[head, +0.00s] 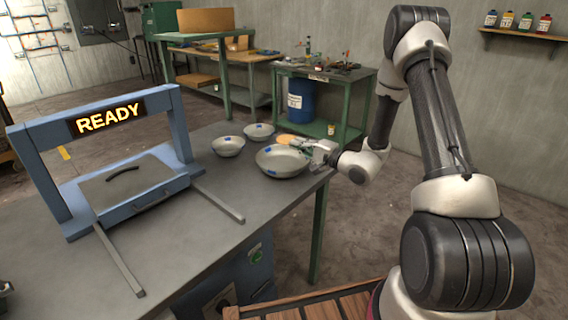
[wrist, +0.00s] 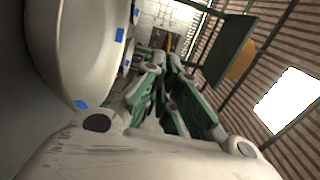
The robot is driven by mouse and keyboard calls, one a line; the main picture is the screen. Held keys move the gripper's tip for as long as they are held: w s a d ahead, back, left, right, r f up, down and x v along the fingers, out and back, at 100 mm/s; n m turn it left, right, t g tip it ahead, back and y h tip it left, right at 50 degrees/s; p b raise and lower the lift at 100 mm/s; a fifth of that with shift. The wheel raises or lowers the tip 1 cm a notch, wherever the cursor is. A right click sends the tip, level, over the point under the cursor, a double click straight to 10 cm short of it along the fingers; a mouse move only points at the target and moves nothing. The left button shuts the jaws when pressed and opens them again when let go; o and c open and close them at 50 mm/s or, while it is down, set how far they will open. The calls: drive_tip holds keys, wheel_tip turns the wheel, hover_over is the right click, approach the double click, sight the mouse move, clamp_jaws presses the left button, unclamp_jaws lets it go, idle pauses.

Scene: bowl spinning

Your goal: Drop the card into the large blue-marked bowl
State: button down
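The large bowl (head: 278,166) is pale grey metal with blue marks on its rim. It stands upright near the table's right edge and fills the left of the wrist view (wrist: 75,50). My gripper (head: 310,148) is just right of this bowl's rim in the head view, close to rim height. Its green fingers (wrist: 165,72) point away from the wrist camera, with the tips near each other. I cannot make out a card between them or in any view. The large bowl's inside shows no clear object.
Two smaller bowls, one left (head: 228,148) and one behind (head: 259,132), also carry blue marks. A flat tan round thing (head: 288,138) lies behind the large bowl. A blue frame reading READY (head: 108,118) stands left on the grey table (head: 190,235). The table's front middle is clear.

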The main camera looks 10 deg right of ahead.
drive_tip(key=shift+f, duration=0.65)
drive_tip(key=c, duration=1.6)
unclamp_jaws()
drive_tip(key=shift+o, duration=0.2)
drive_tip(key=v, duration=1.2)
